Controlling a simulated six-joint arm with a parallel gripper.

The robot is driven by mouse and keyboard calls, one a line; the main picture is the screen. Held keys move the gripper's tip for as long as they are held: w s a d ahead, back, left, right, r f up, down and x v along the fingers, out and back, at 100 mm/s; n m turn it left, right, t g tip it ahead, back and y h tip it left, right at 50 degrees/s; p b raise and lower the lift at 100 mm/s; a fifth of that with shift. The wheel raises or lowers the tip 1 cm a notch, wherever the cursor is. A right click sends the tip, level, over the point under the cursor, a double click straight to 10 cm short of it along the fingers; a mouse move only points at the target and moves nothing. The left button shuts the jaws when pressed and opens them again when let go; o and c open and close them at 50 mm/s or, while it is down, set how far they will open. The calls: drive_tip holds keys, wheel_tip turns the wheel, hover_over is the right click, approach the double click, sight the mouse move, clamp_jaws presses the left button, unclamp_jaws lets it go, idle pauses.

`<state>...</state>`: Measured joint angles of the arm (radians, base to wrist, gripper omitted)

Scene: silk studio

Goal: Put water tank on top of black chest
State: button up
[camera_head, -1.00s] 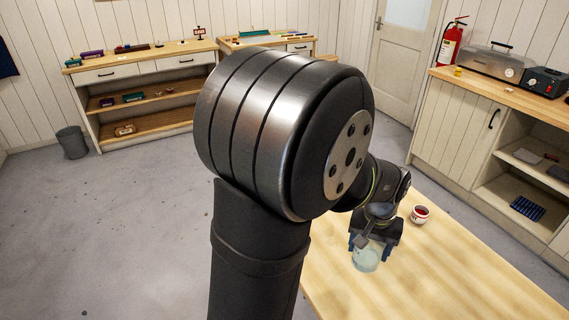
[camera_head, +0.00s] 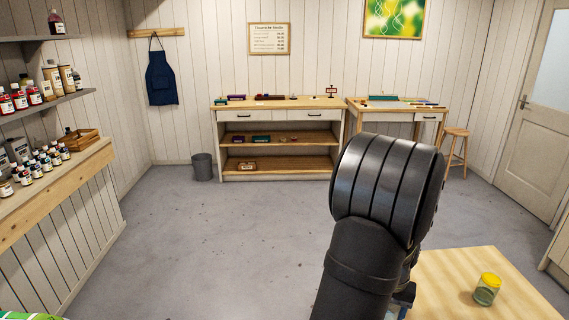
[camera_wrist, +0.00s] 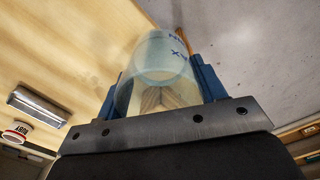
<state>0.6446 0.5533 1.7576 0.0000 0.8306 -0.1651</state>
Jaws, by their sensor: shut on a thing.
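The water tank (camera_wrist: 158,72) is a clear, bluish cylindrical vessel with blue lettering on its side. In the wrist view it sits between the blue fingers of my gripper (camera_wrist: 160,90), which is shut on it. A brush-like stick shows behind its rim. In the head view my gripper is almost wholly hidden behind my arm; only a bit of blue shows at the lower right. The tank is hidden there. No black chest can be made out in the current views.
A jar with a yellow lid (camera_head: 487,290) stands on the wooden table (camera_head: 445,275). A small RUBY-labelled pot (camera_wrist: 15,133) shows in the wrist view. Shelves of bottles (camera_head: 45,165) line the left wall. A workbench (camera_head: 275,145), bin (camera_head: 202,167) and stool (camera_head: 456,147) stand at the back.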

drive_tip(key=w+a+f+n, duration=0.1)
drive_tip(key=w+a+f, duration=0.2)
drive_tip(key=a, duration=0.6)
drive_tip(key=w+a+f+n, duration=0.2)
drive_tip(key=w+a+f, duration=0.1)
drive_tip(key=a, duration=0.7)
drive_tip(key=w+a+f+n, duration=0.2)
drive_tip(key=w+a, duration=0.3)
drive_tip(key=a, duration=0.4)
drive_tip(key=shift+a+f, duration=0.2)
drive_tip(key=shift+f, duration=0.5)
